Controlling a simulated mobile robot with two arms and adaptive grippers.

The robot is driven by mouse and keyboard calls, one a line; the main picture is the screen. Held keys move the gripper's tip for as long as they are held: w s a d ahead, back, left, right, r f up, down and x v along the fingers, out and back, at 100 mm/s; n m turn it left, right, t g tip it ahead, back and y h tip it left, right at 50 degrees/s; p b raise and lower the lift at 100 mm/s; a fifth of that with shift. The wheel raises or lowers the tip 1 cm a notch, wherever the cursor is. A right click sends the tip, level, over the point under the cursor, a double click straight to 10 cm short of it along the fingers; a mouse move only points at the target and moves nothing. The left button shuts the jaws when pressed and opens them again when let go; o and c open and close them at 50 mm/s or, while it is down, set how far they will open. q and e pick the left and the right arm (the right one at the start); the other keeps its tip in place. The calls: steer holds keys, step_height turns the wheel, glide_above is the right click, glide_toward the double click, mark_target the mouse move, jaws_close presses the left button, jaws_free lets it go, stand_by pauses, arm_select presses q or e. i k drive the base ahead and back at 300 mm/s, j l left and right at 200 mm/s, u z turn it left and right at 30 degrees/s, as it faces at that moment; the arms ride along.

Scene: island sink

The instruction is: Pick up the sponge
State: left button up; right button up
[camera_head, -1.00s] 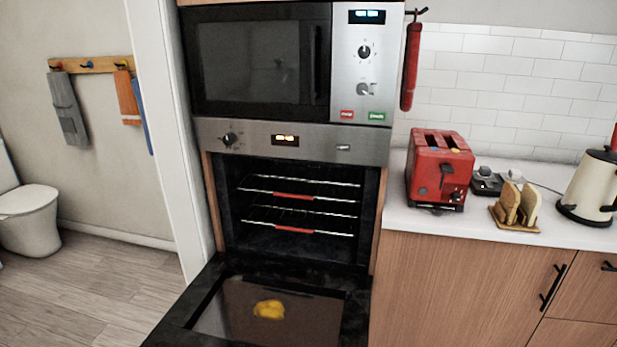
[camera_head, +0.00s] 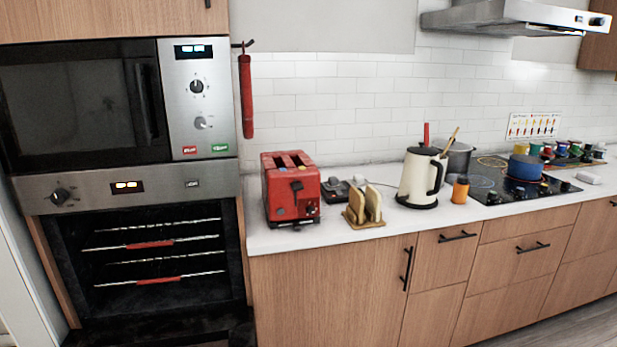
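I cannot make out a sponge for certain in the head view. A small pale block (camera_head: 588,177) lies on the counter at the far right, beside the cooktop; it is too small to tell what it is. Neither of my grippers is in view.
The oven (camera_head: 150,255) at left is open, its door low at the bottom edge. On the counter (camera_head: 330,232) stand a red toaster (camera_head: 291,190), bread in a rack (camera_head: 363,206), a kettle (camera_head: 419,178), an orange jar (camera_head: 460,190) and a blue pot (camera_head: 526,167) on the cooktop (camera_head: 495,192).

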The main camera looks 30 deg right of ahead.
mark_target(584, 176)
steer(key=z, duration=2.45)
steer(key=u, duration=2.2)
steer(key=z, duration=2.2)
steer(key=i+l+z, duration=0.15)
steer(key=i, duration=0.3)
